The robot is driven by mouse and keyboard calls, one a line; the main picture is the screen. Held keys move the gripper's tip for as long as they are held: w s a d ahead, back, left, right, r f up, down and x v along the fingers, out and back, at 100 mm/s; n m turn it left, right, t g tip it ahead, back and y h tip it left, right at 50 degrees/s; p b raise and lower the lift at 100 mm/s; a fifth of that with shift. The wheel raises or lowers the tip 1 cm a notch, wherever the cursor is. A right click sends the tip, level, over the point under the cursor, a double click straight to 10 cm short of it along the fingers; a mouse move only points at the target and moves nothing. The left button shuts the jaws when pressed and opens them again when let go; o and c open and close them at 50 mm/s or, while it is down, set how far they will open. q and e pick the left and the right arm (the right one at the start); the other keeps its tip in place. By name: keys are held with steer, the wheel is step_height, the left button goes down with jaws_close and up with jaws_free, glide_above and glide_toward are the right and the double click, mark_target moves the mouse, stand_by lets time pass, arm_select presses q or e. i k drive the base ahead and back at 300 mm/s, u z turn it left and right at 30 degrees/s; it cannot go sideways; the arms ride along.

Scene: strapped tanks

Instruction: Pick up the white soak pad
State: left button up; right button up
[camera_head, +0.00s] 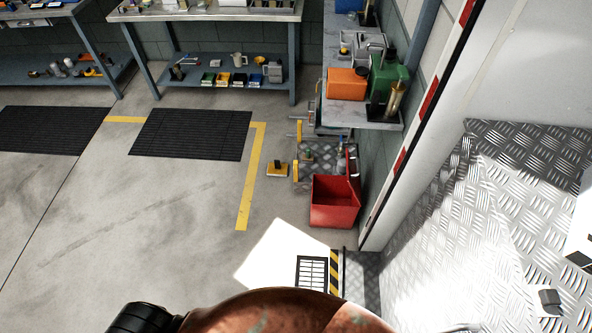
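A flat, bright white four-sided patch (281,252) lies on the concrete floor at the lower middle, beside a dark-framed grate. I cannot tell whether it is the white soak pad or strong light on the floor. No other clear soak pad shows. A rust-brown rounded body (275,315), like a tank, fills the bottom edge and may hide floor behind it. A black rounded part (143,318) stands at its left; I cannot tell what it belongs to. Neither gripper can be made out.
A red open bin (335,205) stands by the right wall below a shelf with an orange box (347,83) and a green container (388,80). Diamond plate (500,215) covers the right side. Black mats (190,135) lie at the left. The concrete floor at left is clear.

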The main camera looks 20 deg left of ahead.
mark_target(276, 168)
steer(key=u, duration=0.25)
steer(key=i, duration=0.25)
steer(key=u, duration=0.85)
steer(key=i, duration=1.35)
steer(key=z, duration=0.95)
steer(key=i, duration=0.5)
steer(key=z, duration=0.6)
